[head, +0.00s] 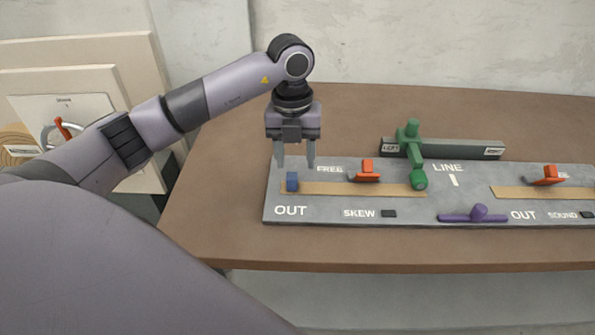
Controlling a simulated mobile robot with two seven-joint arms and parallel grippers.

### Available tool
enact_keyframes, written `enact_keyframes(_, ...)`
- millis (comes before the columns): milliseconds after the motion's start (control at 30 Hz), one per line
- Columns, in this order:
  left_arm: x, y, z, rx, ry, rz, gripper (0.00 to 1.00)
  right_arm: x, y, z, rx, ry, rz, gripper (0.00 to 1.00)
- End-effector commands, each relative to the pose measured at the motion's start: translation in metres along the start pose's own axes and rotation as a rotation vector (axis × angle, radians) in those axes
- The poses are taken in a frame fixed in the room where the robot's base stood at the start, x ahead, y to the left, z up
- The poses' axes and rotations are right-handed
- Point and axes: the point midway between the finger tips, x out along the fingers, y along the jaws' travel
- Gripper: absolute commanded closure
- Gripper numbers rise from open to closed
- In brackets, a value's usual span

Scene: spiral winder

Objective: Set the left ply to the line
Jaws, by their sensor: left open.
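A grey board (330,211) lies on the brown table, marked OUT, FREE, SKEW and LINE. On its left part lies a flat tan strip (330,188), which looks like the left ply. A small blue block (292,182) stands at the strip's left end, above the word OUT. The white LINE mark (454,181) is to the right, beyond the strip's right end. My left gripper (296,165) points down, open and empty, with its fingertips just above the blue block. Whether they touch it, I cannot tell. My right gripper is out of view.
An orange clamp-like piece (367,171) sits on the strip's middle. A green handle (412,150) stands by a dark bar (460,149). A second tan strip (512,193) with an orange piece (547,176) lies right.

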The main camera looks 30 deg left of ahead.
Motion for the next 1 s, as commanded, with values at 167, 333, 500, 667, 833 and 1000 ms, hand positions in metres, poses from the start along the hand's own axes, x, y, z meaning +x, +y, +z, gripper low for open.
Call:
enact_keyframes(167, 0.004, 0.011, 0.008, -0.034, -0.029, 0.045, 0.49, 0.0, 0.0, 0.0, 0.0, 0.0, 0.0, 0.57)
enact_keyframes(333, 0.031, 0.011, 0.008, -0.032, -0.026, 0.044, 0.49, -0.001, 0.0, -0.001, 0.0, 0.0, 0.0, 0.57)
enact_keyframes(500, 0.053, 0.011, 0.009, -0.03, -0.027, 0.041, 0.49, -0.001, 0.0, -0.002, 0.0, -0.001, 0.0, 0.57)
enact_keyframes(667, 0.064, 0.012, 0.009, -0.03, -0.028, 0.039, 0.49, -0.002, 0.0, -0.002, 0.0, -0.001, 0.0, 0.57)
enact_keyframes(833, 0.065, 0.011, 0.009, -0.029, -0.029, 0.038, 0.49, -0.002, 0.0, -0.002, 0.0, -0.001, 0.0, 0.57)
enact_keyframes(1000, 0.065, 0.011, 0.009, -0.029, -0.028, 0.038, 0.75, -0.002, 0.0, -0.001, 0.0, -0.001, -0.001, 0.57)
